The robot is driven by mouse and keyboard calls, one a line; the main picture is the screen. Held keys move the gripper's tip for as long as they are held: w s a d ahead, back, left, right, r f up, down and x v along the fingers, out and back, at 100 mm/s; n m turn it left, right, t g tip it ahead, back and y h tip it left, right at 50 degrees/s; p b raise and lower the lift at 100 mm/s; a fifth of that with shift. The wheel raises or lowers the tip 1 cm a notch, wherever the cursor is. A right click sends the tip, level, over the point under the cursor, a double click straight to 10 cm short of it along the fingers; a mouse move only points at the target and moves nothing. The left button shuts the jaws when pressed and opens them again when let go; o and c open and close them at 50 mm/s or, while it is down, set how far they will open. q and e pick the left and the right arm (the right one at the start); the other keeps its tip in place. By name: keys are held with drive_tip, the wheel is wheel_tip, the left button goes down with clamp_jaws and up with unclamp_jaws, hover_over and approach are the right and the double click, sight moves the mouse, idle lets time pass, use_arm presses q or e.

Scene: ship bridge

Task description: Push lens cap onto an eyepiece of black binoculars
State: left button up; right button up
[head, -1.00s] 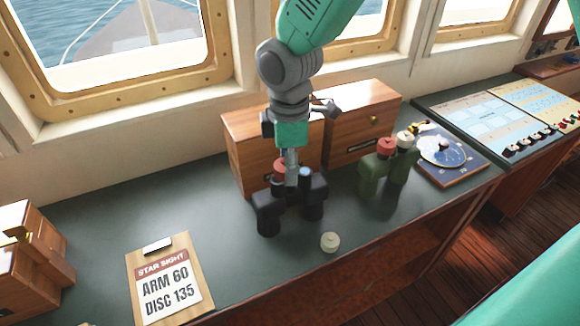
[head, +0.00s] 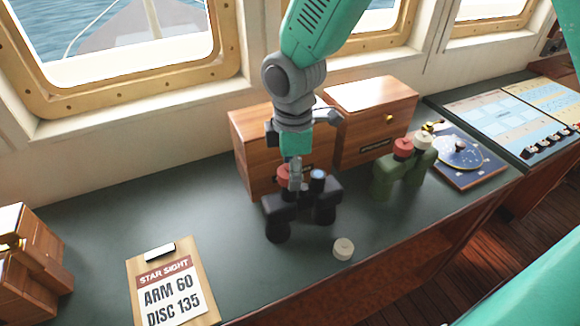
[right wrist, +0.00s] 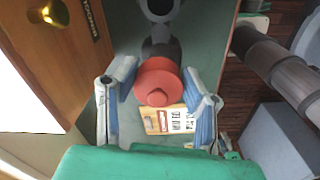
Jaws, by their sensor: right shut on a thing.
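The black binoculars (head: 276,219) stand upright on the counter. Their right eyepiece (head: 318,174) is bare and shows a bluish lens. A red lens cap (head: 284,178) is at the top of their left eyepiece; whether it is fully seated cannot be told. My right gripper (head: 294,185) reaches down from above and is shut on this cap. In the right wrist view the round red cap (right wrist: 157,82) with its small knob lies between the two fingers, with part of the dark binoculars (right wrist: 160,47) beyond. My left gripper is not in view.
A loose cream cap (head: 343,249) lies near the counter's front edge. Green binoculars (head: 388,180) with red and cream caps stand at the right. Wooden boxes (head: 375,120) stand close behind. A clipboard (head: 168,282) lies front left; the counter between is clear.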

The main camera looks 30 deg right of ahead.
drive_tip(key=shift+s+d+f, duration=0.1)
drive_tip(key=shift+d+f, duration=0.05)
drive_tip(key=shift+f, duration=0.15)
drive_tip(key=shift+a+r, duration=0.15)
drive_tip(key=shift+a, duration=0.05)
drive_tip(key=shift+d+p, duration=0.1)
drive_tip(key=shift+p, duration=0.6)
idle(0.6)
drive_tip(key=shift+f, duration=0.95)
idle(1.2)
drive_tip(key=o, duration=1.2)
drive_tip(key=shift+r, duration=0.1)
